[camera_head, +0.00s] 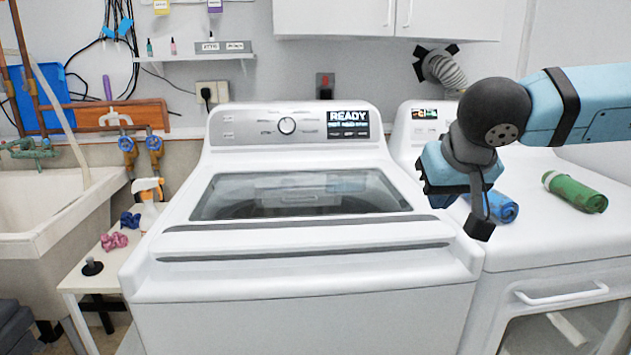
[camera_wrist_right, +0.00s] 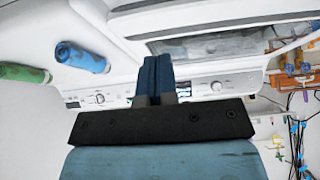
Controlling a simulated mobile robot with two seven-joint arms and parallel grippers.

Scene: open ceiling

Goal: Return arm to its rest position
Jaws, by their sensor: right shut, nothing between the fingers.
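My right arm comes in from the right in the head view, in front of the dryer. Its gripper (camera_head: 435,190) hangs above the gap between the washer and the dryer, left of a blue bottle. In the right wrist view the two dark blue fingers (camera_wrist_right: 156,75) are pressed together with nothing between them. My left gripper does not show in either view.
A white washer (camera_head: 310,285) with its glass lid down stands in the middle. The dryer top (camera_head: 535,225) holds a blue bottle (camera_head: 502,207) and a green bottle (camera_head: 575,192). A small side table (camera_head: 75,278) and a sink (camera_head: 40,205) are at the left.

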